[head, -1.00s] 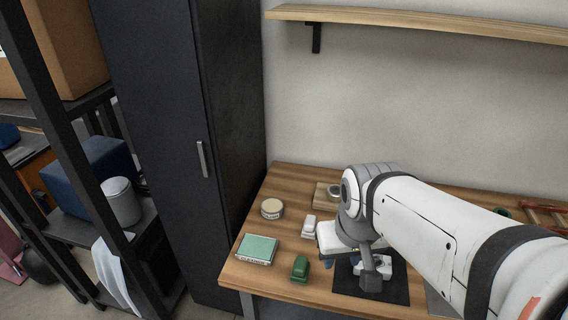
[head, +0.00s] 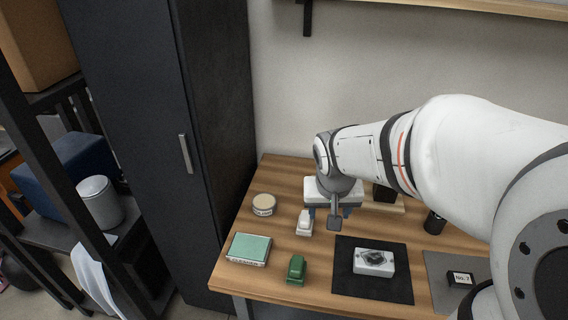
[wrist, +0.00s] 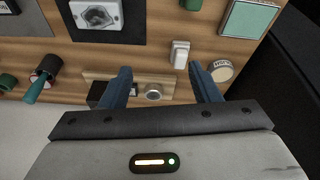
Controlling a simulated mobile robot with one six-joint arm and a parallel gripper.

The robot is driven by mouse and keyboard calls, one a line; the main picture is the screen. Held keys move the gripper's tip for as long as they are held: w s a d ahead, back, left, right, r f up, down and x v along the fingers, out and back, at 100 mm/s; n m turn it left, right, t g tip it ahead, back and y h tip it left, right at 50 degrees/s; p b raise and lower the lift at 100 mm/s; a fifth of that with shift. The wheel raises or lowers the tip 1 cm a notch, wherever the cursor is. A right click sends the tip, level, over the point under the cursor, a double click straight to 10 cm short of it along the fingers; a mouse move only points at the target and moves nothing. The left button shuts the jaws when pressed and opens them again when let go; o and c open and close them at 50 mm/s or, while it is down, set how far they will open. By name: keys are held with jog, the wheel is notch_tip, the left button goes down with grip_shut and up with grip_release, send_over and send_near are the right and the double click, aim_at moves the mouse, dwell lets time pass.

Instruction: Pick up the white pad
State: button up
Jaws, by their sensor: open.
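The white pad (head: 304,223) is a small white block with a raised, paler top. It lies on the wooden table between a round tin and a green block. In the wrist view the white pad (wrist: 180,54) shows just beyond my fingertips, nearer the right finger. My gripper (head: 330,212) is above the table, to the right of the pad in the head view. In the wrist view my gripper (wrist: 160,72) has its two blue fingers wide apart with nothing held between them. The pad is fully visible and apart from the fingers.
Around the pad are the round tin (head: 264,205), the green block (head: 297,270) and a teal box (head: 248,249). A white device (head: 374,262) sits on a black mat (head: 345,283). A wooden board with a metal ring (wrist: 153,92) lies under my fingers. A dark cabinet stands left.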

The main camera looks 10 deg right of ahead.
jog(key=m+t+b, duration=0.1)
jog(key=m+b, duration=0.1)
jog(key=b, duration=0.2)
send_near(306, 216)
notch_tip(306, 216, down, 2)
jog(key=x, duration=0.5)
jog(key=b+x, duration=0.1)
jog(key=x, duration=0.2)
jog(key=shift+w+d, duration=0.1)
jog(key=shift+w, duration=0.35)
jog(key=c, duration=0.9)
